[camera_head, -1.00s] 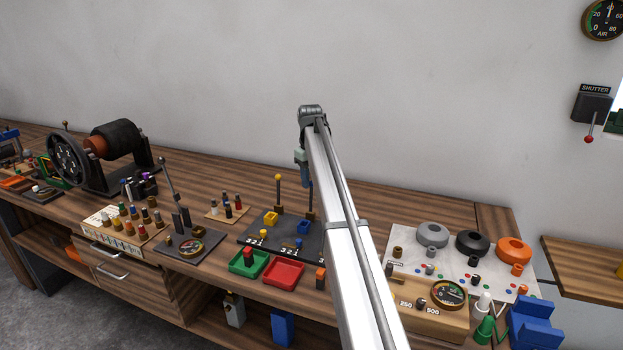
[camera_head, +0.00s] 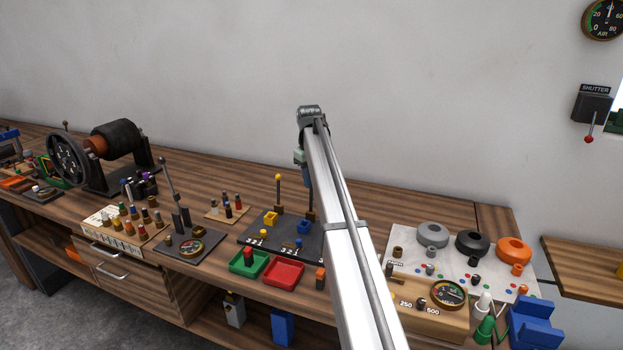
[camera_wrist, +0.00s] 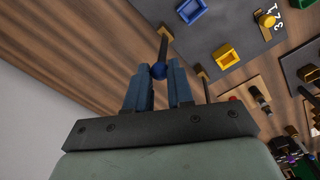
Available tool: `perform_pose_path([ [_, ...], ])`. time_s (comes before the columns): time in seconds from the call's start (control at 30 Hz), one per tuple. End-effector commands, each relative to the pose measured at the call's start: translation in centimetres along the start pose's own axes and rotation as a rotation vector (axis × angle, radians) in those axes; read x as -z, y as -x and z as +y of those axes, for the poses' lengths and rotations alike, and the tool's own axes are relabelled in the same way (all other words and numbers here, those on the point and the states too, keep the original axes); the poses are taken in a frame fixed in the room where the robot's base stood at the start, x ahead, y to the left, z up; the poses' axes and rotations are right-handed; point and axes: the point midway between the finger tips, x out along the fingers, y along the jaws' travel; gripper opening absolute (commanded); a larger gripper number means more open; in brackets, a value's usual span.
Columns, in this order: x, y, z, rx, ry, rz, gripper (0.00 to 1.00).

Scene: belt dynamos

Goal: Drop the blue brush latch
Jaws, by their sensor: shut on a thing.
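The blue brush latch shows in the wrist view as a dark upright rod with a blue ball knob (camera_wrist: 158,71). My gripper (camera_wrist: 160,75) has its two blue-grey fingers closed on either side of that knob. In the head view my gripper (camera_head: 306,178) is at the latch's top, at the back right of a dark plate (camera_head: 263,246); my arm hides part of this. The rod stands up from the plate. Left of it, a similar latch with a yellow ball (camera_head: 278,177) stands upright.
The plate carries a yellow box (camera_head: 270,218), a blue box (camera_head: 304,227), and small yellow and blue knobs beside numbers. A green tray (camera_head: 248,264) and a red tray (camera_head: 284,272) lie in front.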

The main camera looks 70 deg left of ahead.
Motion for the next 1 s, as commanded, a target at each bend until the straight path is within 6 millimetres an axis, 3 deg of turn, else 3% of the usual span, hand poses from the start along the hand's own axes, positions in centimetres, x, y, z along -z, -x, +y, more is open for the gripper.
perform_pose_path([
  [0.47,-2.8,-0.4,-3.8,-0.271,-0.002,0.18,0.0],
  [1.0,-5.5,-3.1,-8.0,-0.687,-0.006,0.455,0.0],
])
